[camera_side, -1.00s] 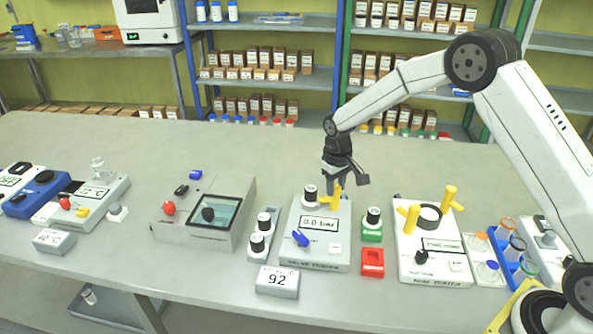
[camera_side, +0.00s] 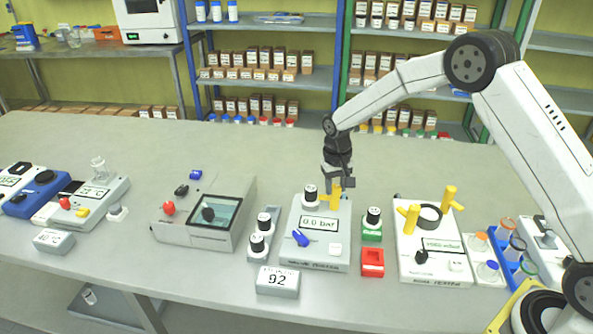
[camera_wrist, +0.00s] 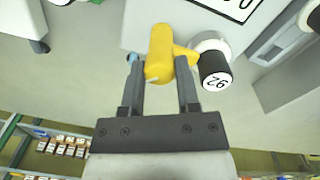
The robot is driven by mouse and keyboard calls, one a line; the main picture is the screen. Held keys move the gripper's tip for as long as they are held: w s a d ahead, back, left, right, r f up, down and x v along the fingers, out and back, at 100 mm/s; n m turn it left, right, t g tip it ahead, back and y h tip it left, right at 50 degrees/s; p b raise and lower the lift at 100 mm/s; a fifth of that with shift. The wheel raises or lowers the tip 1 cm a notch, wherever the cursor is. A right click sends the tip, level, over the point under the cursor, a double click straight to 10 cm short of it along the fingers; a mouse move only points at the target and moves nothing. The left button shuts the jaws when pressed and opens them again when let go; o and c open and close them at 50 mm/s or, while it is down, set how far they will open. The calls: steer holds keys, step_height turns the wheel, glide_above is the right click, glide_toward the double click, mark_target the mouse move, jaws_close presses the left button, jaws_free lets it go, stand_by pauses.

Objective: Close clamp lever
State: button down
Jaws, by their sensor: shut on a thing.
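The yellow clamp lever (camera_side: 336,196) stands at the back of the grey pressure tester (camera_side: 317,262), whose display reads about 0.0 bar. In the wrist view the lever (camera_wrist: 159,62) sits between my two fingers, with a short yellow arm reaching toward a black-capped bottle (camera_wrist: 214,72) marked 92. My gripper (camera_wrist: 160,72) is shut on the lever. In the side view my gripper (camera_side: 337,183) comes down from above onto it. The bottle (camera_side: 310,197) stands just left of the lever. The exact finger contact is partly hidden in the side view.
A blue knob (camera_side: 300,238) is on the tester's front. A green holder (camera_side: 372,226) with a bottle and a red block (camera_side: 372,262) stand to the right. Another tester (camera_side: 433,272) with yellow handles is farther right. The table behind is clear.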

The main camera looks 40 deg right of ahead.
mark_target(335, 187)
steer(key=shift+c, duration=1.6)
jaws_free()
steer(key=shift+w+a+r, duration=0.1)
steer(key=shift+a+r, duration=0.05)
steer(key=shift+r, duration=3.8)
steer(key=s+a+n+t, duration=0.1)
steer(key=s+n+t, duration=0.1)
steer(key=s, duration=2.2)
steer(key=shift+a+f+n+t, duration=0.4)
steer(key=shift+f+n, duration=0.05)
steer(key=shift+n, duration=0.45)
